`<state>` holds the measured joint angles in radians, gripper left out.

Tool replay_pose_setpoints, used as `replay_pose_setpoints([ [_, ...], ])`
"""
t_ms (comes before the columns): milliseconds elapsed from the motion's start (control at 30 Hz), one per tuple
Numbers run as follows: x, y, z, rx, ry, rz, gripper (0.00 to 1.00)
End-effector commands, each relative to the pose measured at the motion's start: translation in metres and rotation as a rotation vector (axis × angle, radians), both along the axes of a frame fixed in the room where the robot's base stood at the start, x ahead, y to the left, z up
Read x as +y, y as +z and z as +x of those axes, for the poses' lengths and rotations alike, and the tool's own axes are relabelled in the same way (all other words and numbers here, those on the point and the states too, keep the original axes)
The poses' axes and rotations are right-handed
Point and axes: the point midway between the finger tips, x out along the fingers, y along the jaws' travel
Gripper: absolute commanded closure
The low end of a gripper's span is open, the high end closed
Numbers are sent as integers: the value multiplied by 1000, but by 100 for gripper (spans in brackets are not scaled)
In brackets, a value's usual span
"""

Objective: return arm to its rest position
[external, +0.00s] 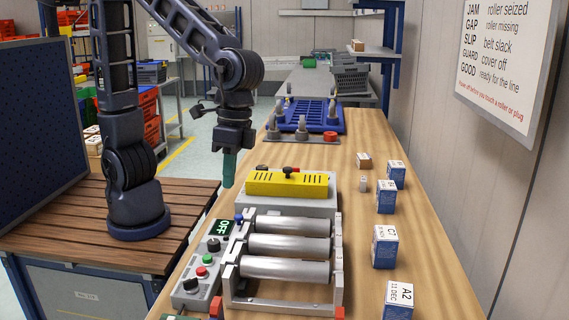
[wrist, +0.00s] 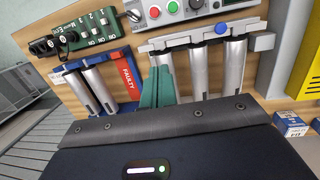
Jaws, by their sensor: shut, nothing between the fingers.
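My gripper (external: 229,170) hangs from the raised arm in the external view, pointing down with green fingers. It is shut and empty, above the left edge of the wooden bench, left of the yellow cover. In the wrist view the green fingers (wrist: 158,88) are together in front of the roller unit. My arm stands on a dark blue round base on the slatted wooden table at the left. The roller unit (external: 287,248) has several silver rollers in a grey frame. The control box (external: 205,262) beside it shows OFF.
A yellow slotted cover (external: 287,184) sits on a grey block behind the rollers. Small blue-and-white boxes (external: 385,247) line the bench's right side. A blue rack (external: 310,115) stands farther back. In the wrist view, a red FAULTY label (wrist: 126,78) marks a holder with rollers.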

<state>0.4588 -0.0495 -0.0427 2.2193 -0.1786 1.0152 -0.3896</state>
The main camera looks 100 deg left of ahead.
Motion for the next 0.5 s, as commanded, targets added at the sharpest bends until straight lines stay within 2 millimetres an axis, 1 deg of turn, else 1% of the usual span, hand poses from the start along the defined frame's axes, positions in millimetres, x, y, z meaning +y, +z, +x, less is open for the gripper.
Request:
replay_pose_setpoints([
  [33, 16, 9, -2, -27, 7, -5, 100],
  [100, 36, 20, -7, -61, 9, -9, 100],
  [267, 79, 40, -20, -140, 13, -12, 100],
  [300, 90, 44, -24, -159, 15, -11, 100],
  [500, 139, 63, -48, -255, 21, 2, 100],
])
